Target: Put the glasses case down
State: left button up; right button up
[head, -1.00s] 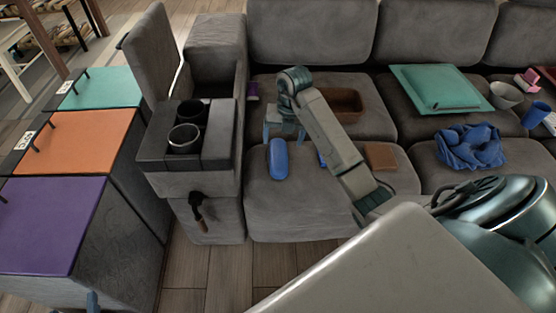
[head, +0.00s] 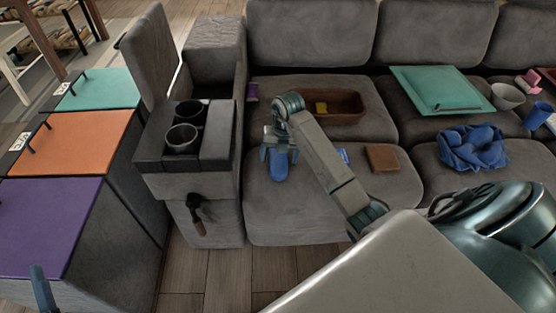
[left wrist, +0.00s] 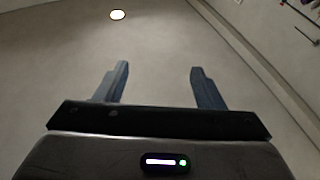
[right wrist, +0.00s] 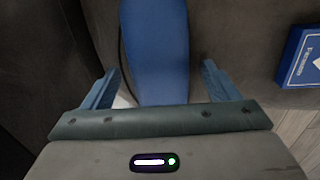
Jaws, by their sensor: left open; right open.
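The glasses case is the long, rounded blue case (head: 279,172) lying on the left sofa seat. It also shows in the right wrist view (right wrist: 155,45), running lengthwise up the picture. My right gripper (head: 278,153) is over the case, with its open fingers on either side of it. In the right wrist view the gripper (right wrist: 160,70) shows a gap on both sides of the case. The case's near end is hidden behind the gripper body. My left gripper (left wrist: 158,70) is open and empty, facing a plain pale surface; one finger shows at the head view's lower left.
A brown tray (head: 352,105) with a yellow item (head: 321,107) is behind my right arm. A blue card box (right wrist: 302,58) and a brown square item (head: 382,157) lie to the right. The armrest with cup holders (head: 218,148) borders the left. Bare seat lies in front.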

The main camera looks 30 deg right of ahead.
jog(key=shift+c, duration=0.4)
jog(key=c, duration=1.1)
jog(key=shift+d+r, duration=0.1)
jog(key=shift+r, duration=0.05)
